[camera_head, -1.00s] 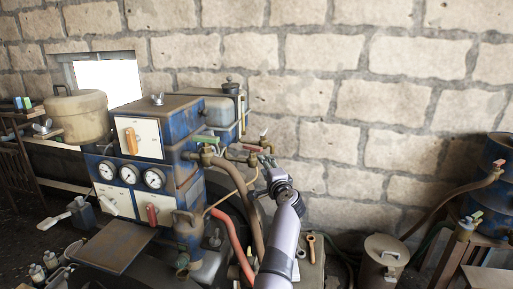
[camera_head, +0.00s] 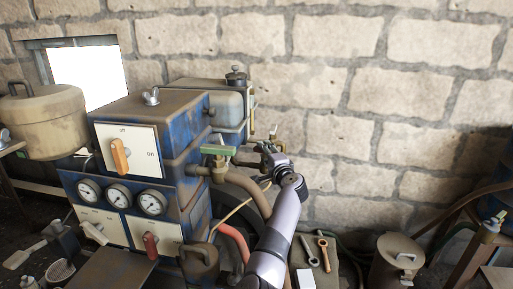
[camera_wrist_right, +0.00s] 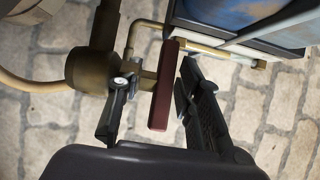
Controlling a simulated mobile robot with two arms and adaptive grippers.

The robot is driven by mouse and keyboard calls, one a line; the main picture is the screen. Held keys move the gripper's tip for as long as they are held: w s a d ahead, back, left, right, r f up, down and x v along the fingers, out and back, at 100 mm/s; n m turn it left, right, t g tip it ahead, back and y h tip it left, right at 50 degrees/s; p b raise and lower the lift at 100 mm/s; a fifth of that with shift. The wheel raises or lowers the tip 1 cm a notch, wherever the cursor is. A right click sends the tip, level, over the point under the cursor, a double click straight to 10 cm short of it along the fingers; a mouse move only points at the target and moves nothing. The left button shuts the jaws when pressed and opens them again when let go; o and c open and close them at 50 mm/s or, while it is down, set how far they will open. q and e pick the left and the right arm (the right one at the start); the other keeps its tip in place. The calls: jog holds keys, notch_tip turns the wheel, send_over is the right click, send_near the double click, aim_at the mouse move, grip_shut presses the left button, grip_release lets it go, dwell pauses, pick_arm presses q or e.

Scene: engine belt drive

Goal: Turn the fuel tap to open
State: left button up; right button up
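A brass tap (camera_wrist_right: 90,72) with a flat dark-red lever (camera_wrist_right: 166,85) is close up in the right wrist view, beside the blue tank; it appears to be the fuel tap. My right gripper (camera_wrist_right: 157,88) is open, with one finger on each side of the lever. The right finger is apart from it; the left finger is by the lever's brass stem, and I cannot tell whether it touches. In the head view my right gripper (camera_head: 264,156) covers most of this tap. My left gripper is not in view.
A second valve with a green handle (camera_head: 218,150) sits close left of my right gripper. The blue tank (camera_head: 222,103) and blue control cabinet (camera_head: 180,125) stand behind and left. A brown hose (camera_head: 245,187) runs below. The brick wall (camera_head: 360,100) is behind.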

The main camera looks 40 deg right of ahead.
jog(key=shift+w+d+r, duration=0.1)
jog(key=shift+w, duration=0.05)
jog(key=shift+r, duration=0.1)
jog(key=shift+c, duration=0.2)
grip_shut()
dwell(0.3)
